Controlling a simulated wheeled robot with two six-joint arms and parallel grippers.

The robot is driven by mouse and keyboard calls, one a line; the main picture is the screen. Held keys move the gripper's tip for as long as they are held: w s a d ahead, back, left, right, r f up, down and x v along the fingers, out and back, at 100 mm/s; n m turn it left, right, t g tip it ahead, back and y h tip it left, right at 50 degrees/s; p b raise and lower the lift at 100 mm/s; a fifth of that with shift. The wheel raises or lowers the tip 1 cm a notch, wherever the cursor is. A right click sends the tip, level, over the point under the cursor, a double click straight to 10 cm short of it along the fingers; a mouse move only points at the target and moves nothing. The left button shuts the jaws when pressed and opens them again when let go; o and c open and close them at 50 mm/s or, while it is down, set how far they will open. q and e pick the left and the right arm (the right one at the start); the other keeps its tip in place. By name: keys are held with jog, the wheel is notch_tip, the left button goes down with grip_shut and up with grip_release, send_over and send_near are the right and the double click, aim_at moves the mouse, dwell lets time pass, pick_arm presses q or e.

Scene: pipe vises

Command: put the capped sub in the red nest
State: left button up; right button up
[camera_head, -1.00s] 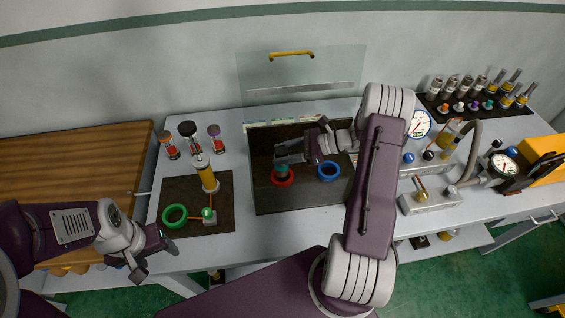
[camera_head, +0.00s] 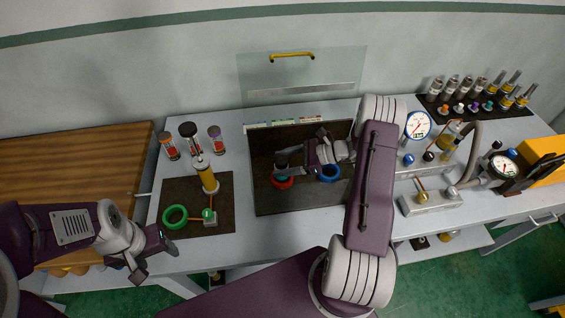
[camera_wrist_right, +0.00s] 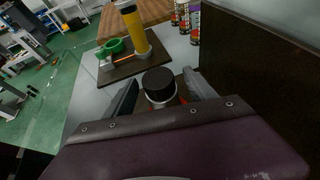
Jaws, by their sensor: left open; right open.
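The red nest (camera_head: 283,184) is a red ring on the dark board. The capped sub (camera_head: 281,160), with its black cap, stands upright at the red nest and appears to be inside the ring; its base is mostly hidden. In the right wrist view the black cap (camera_wrist_right: 158,80) lies between my right fingers, with gaps beside it and a bit of red below. My right gripper (camera_head: 288,168) is open around the sub, reaching in from the right. My left gripper (camera_head: 150,257) is open and empty in front of the table's left edge.
A blue ring (camera_head: 328,173) lies right of the red nest, under my right gripper. A clear panel (camera_head: 300,80) stands behind the board (camera_head: 265,203). On the left, a mat (camera_head: 222,228) holds a yellow cylinder (camera_head: 208,178) and a green ring (camera_head: 174,217). Gauges stand right.

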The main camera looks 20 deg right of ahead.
jog(key=b+v, duration=0.1)
jog(key=v, duration=1.1)
jog(key=shift+r+b, duration=0.25)
jog(key=shift+b, duration=0.1)
